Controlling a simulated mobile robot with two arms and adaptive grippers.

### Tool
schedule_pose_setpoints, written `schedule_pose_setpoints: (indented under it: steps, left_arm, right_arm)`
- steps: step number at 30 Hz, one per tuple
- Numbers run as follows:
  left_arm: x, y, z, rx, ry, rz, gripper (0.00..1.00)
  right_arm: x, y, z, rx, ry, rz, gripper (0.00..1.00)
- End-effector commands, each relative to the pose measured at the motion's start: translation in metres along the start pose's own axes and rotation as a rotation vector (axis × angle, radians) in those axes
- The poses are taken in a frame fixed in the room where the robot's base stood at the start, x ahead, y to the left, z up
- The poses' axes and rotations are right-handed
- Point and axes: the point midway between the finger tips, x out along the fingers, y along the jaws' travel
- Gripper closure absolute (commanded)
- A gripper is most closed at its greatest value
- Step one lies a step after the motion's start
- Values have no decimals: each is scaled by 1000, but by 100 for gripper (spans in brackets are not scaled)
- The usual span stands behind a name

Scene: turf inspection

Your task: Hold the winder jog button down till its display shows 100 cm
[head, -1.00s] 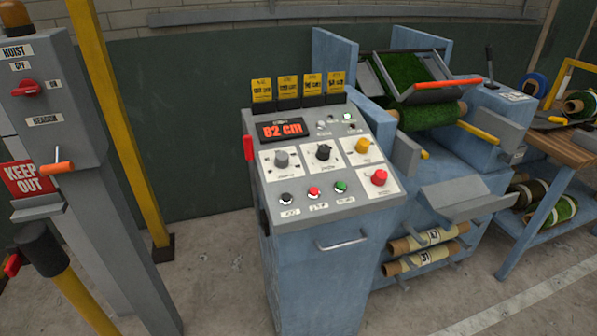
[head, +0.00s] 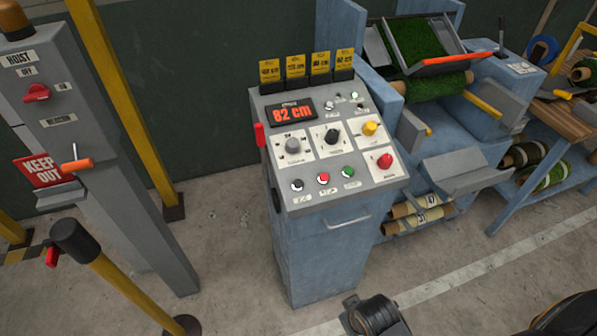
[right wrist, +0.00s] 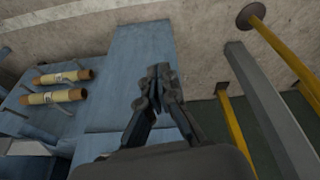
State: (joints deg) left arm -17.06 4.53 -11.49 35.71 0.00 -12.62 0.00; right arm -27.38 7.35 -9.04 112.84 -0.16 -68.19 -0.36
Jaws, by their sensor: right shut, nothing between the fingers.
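The winder's console (head: 335,229) is a blue cabinet with a sloped grey control panel. Its display (head: 292,113) reads 82 cm in red digits. Along the panel's lower edge are a black button (head: 297,185), a red button (head: 323,179) and a green button (head: 348,173); their labels are too small to read, so I cannot tell which is jog. In the right wrist view my right gripper (right wrist: 156,84) is shut and empty, with blue cabinet surface behind it. Nothing touches the buttons in the head view. My left gripper is not in view.
A large red button (head: 384,161) and knobs share the panel. The winder with a green turf roll (head: 437,86) stands right of it. A hoist post (head: 75,120) with a KEEP OUT sign and a barrier post (head: 115,280) stand left. Dark parts of mine show at the bottom.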

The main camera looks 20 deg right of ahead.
Motion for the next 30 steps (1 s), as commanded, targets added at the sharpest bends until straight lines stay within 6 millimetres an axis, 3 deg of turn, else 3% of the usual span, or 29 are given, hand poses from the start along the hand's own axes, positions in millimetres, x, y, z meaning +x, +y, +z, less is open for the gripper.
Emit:
schedule_pose_setpoints:
  steps: [1,3,8,12,21,25,30]
  left_arm:
    - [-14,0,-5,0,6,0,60]
    - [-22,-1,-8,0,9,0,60]
    - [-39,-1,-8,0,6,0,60]
    - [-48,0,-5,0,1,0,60]
    - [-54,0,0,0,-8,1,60]
    - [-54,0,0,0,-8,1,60]
    - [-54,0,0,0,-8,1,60]
  right_arm:
    - [-30,3,-18,-13,30,6,100]
    - [-58,6,-39,-37,69,15,100]
    - [-113,12,-95,-128,194,46,100]
    - [-147,16,-155,-254,343,93,100]
    - [-184,28,-283,-591,671,249,100]
    - [-193,35,-317,-699,757,306,100]
    - [-198,39,-336,-762,806,340,100]
